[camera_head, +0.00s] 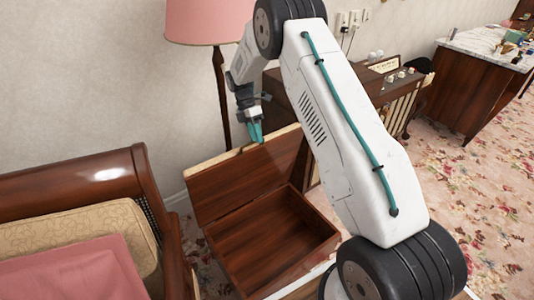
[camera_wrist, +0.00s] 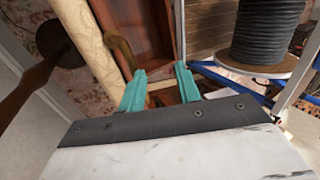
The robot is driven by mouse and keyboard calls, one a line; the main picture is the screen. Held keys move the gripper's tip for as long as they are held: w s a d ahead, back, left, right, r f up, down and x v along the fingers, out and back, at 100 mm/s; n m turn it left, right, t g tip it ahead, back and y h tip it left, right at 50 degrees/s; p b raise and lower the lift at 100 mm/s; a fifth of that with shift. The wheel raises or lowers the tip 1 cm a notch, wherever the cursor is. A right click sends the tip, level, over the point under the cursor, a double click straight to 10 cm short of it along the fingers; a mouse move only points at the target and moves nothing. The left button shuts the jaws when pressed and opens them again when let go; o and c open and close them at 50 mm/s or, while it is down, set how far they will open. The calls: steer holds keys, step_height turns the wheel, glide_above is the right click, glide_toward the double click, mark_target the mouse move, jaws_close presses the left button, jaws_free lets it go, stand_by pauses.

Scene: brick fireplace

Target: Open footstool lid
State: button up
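The footstool (camera_head: 270,240) is an open dark wooden box on the floor with an empty interior. Its lid (camera_head: 240,182) stands raised at the back, wooden inside facing out, with a pale cushioned edge on top. My gripper (camera_head: 255,132) is at the top edge of the lid, right of its middle; I cannot tell whether it touches. In the wrist view, my gripper's two teal fingers (camera_wrist: 160,88) are apart with nothing clearly held between them. The lid's pale cushion (camera_wrist: 92,45) lies left of the fingers, and the footstool's wooden box (camera_wrist: 148,28) shows beyond them.
A wooden sofa (camera_head: 75,173) with a pink cushion stands close at the left. A pink-shaded lamp (camera_head: 208,22) stands behind the lid, near the wall. A wooden cabinet (camera_head: 483,85) stands at the far right. Flowered carpet (camera_head: 475,200) lies free at the right.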

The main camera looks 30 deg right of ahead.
steer(key=s+a+r, duration=0.1)
steer(key=s, duration=1.2)
steer(key=shift+s+a, duration=0.15)
steer(key=shift+a, duration=0.25)
